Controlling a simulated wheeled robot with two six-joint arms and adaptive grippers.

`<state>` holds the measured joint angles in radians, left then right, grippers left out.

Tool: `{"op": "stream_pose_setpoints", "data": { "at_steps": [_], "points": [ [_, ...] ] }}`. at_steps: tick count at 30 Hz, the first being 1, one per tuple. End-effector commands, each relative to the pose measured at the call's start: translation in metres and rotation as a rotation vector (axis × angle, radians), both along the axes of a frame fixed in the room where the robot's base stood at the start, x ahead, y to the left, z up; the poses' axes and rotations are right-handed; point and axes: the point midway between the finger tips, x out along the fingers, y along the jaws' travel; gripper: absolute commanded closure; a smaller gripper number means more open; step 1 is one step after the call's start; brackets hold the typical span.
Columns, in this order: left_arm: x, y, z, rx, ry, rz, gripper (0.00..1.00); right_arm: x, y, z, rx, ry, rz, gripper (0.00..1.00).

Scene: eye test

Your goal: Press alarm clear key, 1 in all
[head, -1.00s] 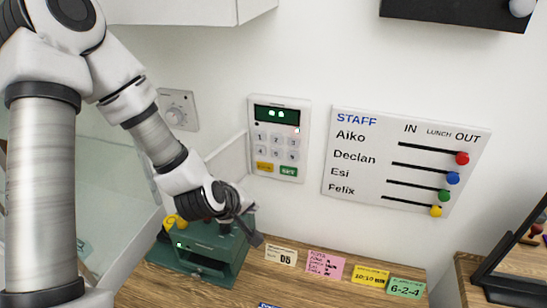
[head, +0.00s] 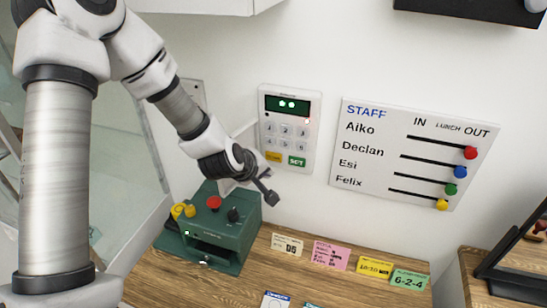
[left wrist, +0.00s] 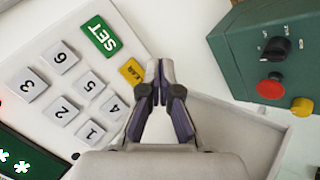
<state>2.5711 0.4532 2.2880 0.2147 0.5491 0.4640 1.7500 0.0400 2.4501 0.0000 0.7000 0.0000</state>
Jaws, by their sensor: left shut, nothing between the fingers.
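The white alarm keypad (head: 315,150) hangs on the wall with grey number keys, a green SET key (head: 297,161) and a yellow clear key (head: 273,156). In the left wrist view the yellow clear key (left wrist: 131,70) is partly hidden by my fingertips. My left gripper (head: 268,190) is shut and empty, just below the keypad. In the left wrist view my left gripper (left wrist: 158,68) has its tips beside the yellow key; I cannot tell whether they touch it. The display (left wrist: 15,155) shows green asterisks. My right gripper is out of view.
A green box (head: 222,228) with a red button (head: 214,203) and black knob (head: 234,215) stands below on the wooden counter (head: 190,285). A staff board (head: 405,155) hangs to the right. Several cards lie on the counter, including a pink one (head: 331,254).

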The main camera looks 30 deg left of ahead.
Motion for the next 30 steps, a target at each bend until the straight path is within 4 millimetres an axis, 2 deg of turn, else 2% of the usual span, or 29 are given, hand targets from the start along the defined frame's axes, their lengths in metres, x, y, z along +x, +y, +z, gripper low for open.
{"op": "stream_pose_setpoints", "data": {
  "at_steps": [3, 8, 30],
  "points": [
    [0.015, 0.004, 0.000, 0.001, -0.001, 0.002, 1.00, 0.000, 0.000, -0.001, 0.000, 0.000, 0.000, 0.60],
    [0.025, 0.006, 0.000, 0.000, 0.000, 0.001, 1.00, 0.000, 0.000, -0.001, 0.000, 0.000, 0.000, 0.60],
    [0.027, 0.006, 0.000, -0.001, 0.000, 0.001, 1.00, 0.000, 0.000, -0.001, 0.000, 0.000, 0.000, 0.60]
  ]
}}
